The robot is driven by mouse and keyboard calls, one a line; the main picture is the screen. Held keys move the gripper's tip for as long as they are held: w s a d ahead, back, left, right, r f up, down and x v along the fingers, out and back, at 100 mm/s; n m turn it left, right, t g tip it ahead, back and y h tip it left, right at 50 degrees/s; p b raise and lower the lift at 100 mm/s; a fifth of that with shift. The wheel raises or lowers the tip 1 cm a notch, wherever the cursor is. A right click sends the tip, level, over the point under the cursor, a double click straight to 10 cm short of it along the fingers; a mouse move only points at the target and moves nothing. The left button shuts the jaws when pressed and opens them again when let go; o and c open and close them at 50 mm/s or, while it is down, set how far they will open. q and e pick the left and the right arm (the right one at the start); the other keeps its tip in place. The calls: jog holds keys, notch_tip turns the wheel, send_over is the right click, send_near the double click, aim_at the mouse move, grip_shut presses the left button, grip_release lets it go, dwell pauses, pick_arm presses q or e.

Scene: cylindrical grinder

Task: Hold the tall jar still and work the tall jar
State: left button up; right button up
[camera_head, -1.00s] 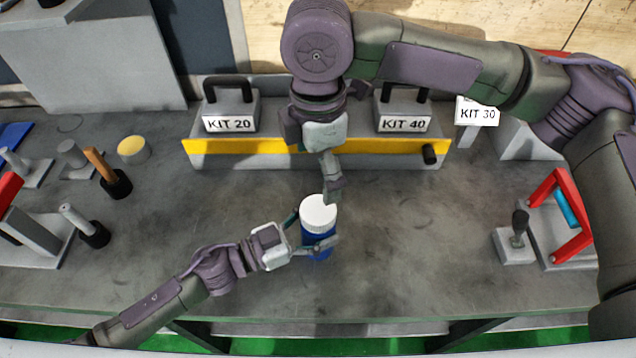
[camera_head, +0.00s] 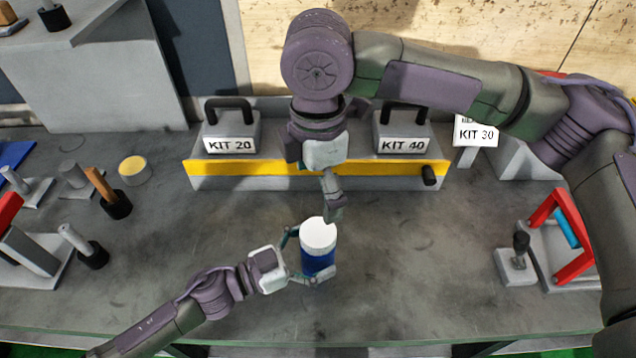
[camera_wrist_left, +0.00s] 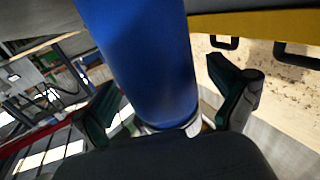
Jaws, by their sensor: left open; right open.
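The tall jar (camera_head: 318,262) stands upright on the grey bench, with a blue body and a white lid (camera_head: 318,236). My left gripper (camera_head: 305,262) is open, with its fingers on either side of the jar's body. In the left wrist view the blue body (camera_wrist_left: 145,65) lies between the two dark fingers (camera_wrist_left: 170,110), with gaps visible on both sides. My right gripper (camera_head: 333,208) points down from above, just behind and over the lid. It is open and empty; its fingertips look close to the lid, and I cannot tell whether they touch it.
Behind the jar, a yellow-edged stand (camera_head: 275,168) holds boxes marked KIT 20 (camera_head: 231,130) and KIT 40 (camera_head: 402,132). Handled tools (camera_head: 106,190) stand at left. A red-framed fixture (camera_head: 565,240) is at right. The bench around the jar is clear.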

pick_arm(q)
jog(key=v, duration=1.1)
jog(key=shift+s+a, duration=0.15)
jog(key=shift+a, duration=0.15)
